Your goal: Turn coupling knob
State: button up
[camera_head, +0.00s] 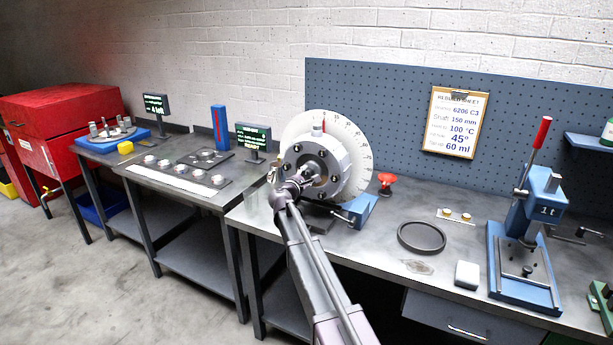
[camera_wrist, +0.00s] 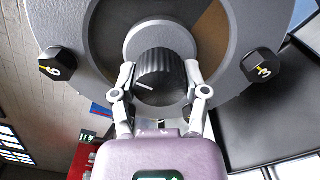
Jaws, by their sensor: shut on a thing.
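The coupling knob (camera_wrist: 160,76) is black and ribbed with a white pointer line, in the middle of the wrist view. It sits at the centre of a grey round housing (camera_wrist: 80,20). My gripper (camera_wrist: 160,85) is shut on the knob, with one finger on each side of it. In the head view my gripper (camera_head: 306,178) reaches the front of the rotor unit (camera_head: 330,152), and my arm hides part of the knob there. A white graduated disc (camera_head: 357,150) stands behind the housing. Black bolts marked 6 (camera_wrist: 57,65) and 3 (camera_wrist: 263,65) sit on the housing.
A red mushroom button (camera_head: 386,180), a black ring (camera_head: 421,237) and a blue press (camera_head: 527,240) stand on the bench to the right. A left table holds small weights (camera_head: 165,163) and a display (camera_head: 253,138). A clipboard (camera_head: 455,122) hangs on the pegboard.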

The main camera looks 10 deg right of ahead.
jog(key=shift+m, duration=0.3)
jog(key=m, duration=0.4)
jog(key=shift+w, duration=0.1)
jog(key=m, duration=0.4)
jog(key=shift+r, duration=0.1)
dwell(0.4)
jog(key=o, duration=1.1)
jog(key=shift+o, duration=0.2)
jog(key=v, duration=1.2)
